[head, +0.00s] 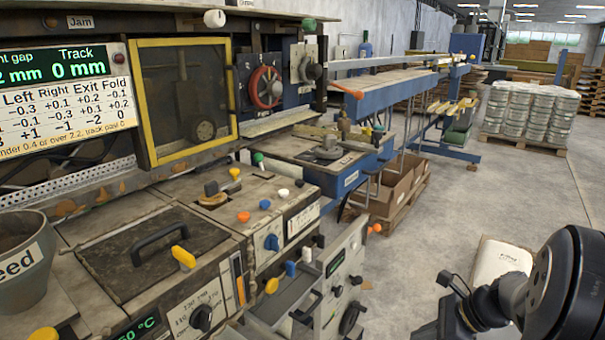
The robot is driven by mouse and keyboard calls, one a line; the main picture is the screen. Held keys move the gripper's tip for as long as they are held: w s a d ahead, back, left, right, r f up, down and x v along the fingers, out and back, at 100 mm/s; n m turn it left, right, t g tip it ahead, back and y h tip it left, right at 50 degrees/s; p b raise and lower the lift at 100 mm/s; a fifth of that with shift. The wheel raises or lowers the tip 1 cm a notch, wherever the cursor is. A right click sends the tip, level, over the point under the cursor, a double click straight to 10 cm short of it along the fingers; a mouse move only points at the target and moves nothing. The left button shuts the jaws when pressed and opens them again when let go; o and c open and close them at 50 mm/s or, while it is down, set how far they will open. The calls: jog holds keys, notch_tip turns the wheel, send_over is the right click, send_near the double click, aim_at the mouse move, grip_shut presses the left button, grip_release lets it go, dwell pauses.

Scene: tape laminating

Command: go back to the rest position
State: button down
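My arm shows at the lower right in the head view, with a large dark rounded joint in front. My gripper (449,302) seems to be the dark part at its left end, cut off by the bottom edge. It is out over the floor, to the right of the machine and apart from it. Its fingers are small and partly hidden, so I cannot tell whether it is open or shut. I see nothing clearly held in it.
The laminating machine (180,195) fills the left, with knobs, a lidded hatch (140,262) and a feed hopper (22,265). A blue-framed conveyor (390,85) runs back. Cardboard boxes (398,190) stand beneath. A pale sack (500,262) lies behind my arm. Floor (515,195) is clear beyond.

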jog(key=p+v, duration=0.1)
jog(key=v, duration=0.7)
jog(key=shift+s+d, duration=0.2)
jog(key=shift+d, duration=0.35)
